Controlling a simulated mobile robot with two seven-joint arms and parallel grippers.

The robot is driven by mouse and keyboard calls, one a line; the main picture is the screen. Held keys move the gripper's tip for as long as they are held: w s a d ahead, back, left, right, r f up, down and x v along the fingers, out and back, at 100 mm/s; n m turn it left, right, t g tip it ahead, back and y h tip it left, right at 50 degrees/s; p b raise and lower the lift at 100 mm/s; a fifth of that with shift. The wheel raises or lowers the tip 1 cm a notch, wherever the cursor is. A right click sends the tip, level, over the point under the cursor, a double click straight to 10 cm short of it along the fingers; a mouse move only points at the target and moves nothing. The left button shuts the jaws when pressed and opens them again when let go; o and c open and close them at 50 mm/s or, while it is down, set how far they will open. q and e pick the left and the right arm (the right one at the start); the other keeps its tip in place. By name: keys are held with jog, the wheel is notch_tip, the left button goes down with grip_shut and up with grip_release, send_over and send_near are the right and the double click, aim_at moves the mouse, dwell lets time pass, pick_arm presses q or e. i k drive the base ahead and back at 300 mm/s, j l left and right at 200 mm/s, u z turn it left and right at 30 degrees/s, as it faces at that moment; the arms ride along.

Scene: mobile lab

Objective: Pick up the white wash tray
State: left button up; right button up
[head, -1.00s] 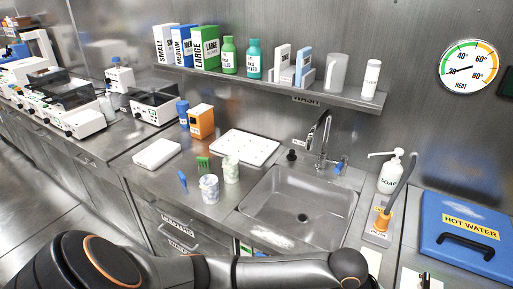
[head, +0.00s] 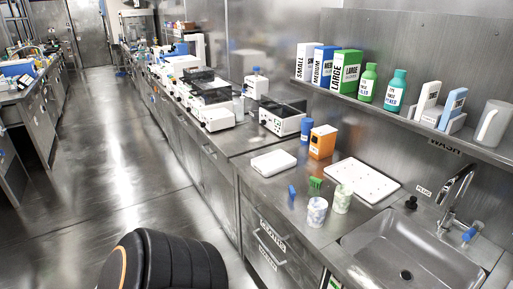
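Two flat white things lie on the steel counter, and I cannot tell from any label which is the wash tray. One is a small, plain white tray-like block (head: 273,162) at the counter's left. The other is a larger white board (head: 361,180) with rows of small dark spots, close to the wall and left of the sink. Nothing touches either of them. Neither gripper is in view; only a dark part of my own arm shows at the bottom.
A blue bottle (head: 306,130) and an orange box (head: 322,142) stand behind the small white block. Two patterned cups (head: 317,211) (head: 342,199), a green rack (head: 316,183) and a small blue item (head: 292,192) stand in front. The sink (head: 408,255) is at right; the floor aisle (head: 110,170) is clear.

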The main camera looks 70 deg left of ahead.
aim_at(270, 164)
jog(key=u, duration=1.5)
